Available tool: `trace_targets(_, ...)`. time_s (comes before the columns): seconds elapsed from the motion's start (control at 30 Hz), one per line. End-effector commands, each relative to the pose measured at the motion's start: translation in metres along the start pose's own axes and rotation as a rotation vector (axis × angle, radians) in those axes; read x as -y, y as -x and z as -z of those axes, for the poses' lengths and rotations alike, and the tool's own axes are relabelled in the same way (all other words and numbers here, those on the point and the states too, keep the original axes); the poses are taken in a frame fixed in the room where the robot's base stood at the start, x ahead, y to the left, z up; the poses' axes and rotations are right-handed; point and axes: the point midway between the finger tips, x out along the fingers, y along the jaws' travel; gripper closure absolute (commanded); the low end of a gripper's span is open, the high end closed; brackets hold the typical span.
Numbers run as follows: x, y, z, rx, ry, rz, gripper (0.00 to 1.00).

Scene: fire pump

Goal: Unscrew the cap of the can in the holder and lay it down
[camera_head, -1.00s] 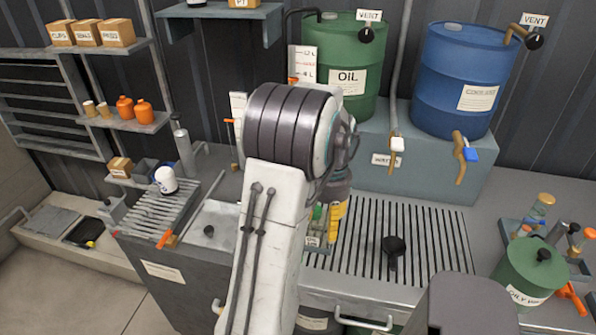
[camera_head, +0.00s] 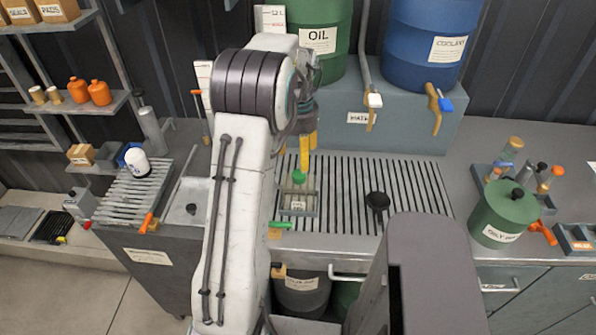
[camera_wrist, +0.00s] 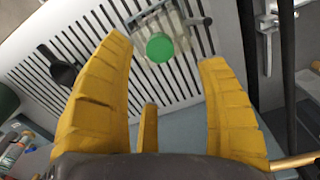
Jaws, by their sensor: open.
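The can's green cap (camera_head: 298,177) sits on top of the can, which stands in a small holder (camera_head: 299,206) on the slatted bench grate. The holder has a label on its front. In the wrist view the round green cap (camera_wrist: 160,47) shows from above, beyond my fingertips and between them. My gripper (camera_wrist: 160,50) has its yellow fingers spread wide with nothing between them. In the head view my gripper (camera_head: 308,140) hangs above and slightly behind the holder, apart from the cap. The can's body is mostly hidden by the holder and cap.
A black knob-topped thing (camera_head: 377,201) stands on the grate (camera_head: 400,185) right of the holder. A green oily waste bin (camera_head: 503,214) stands further right. The oil drum (camera_head: 318,40) and coolant drum (camera_head: 432,40) stand behind, with taps over the grate. The grate's right part is bare.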

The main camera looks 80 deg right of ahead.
Motion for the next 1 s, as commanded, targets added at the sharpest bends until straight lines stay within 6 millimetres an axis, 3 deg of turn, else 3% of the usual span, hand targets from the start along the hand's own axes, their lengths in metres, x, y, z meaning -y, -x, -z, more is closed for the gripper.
trace_targets(0.2, 0.000, -0.034, -0.001, 0.003, 0.000, 0.000, 0.33)
trace_targets(0.5, 0.000, -0.066, 0.000, 0.002, 0.000, 0.000, 0.33)
trace_targets(1.0, 0.000, -0.078, 0.000, -0.001, 0.000, 0.000, 0.33)
